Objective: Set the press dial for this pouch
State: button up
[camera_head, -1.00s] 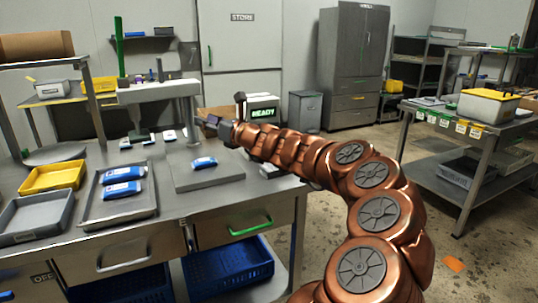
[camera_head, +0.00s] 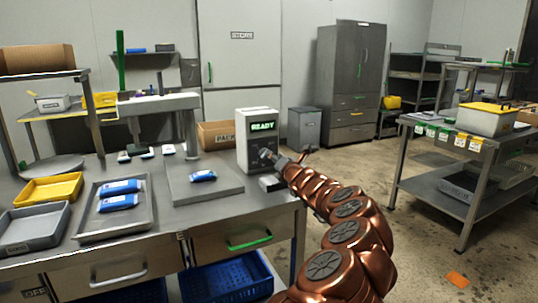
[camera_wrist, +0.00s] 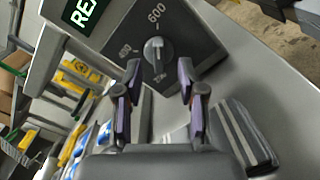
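The press control box (camera_head: 257,141) stands on the back right of the steel table, its green screen (camera_head: 263,125) reading "READY". In the head view my gripper (camera_head: 272,155) is in front of the box's face. A blue pouch (camera_head: 203,176) lies on the grey plate (camera_head: 215,191).
A tray (camera_head: 83,233) holds two blue pouches (camera_head: 119,194) on the left. A yellow tray (camera_head: 51,189) and a grey tray (camera_head: 33,228) stand beside it.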

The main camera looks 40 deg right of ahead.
jog(key=shift+x, duration=0.8)
jog(key=shift+w, duration=0.3)
jog(key=shift+w+d, duration=0.25)
jog(key=shift+w, duration=0.65)
grip_shut()
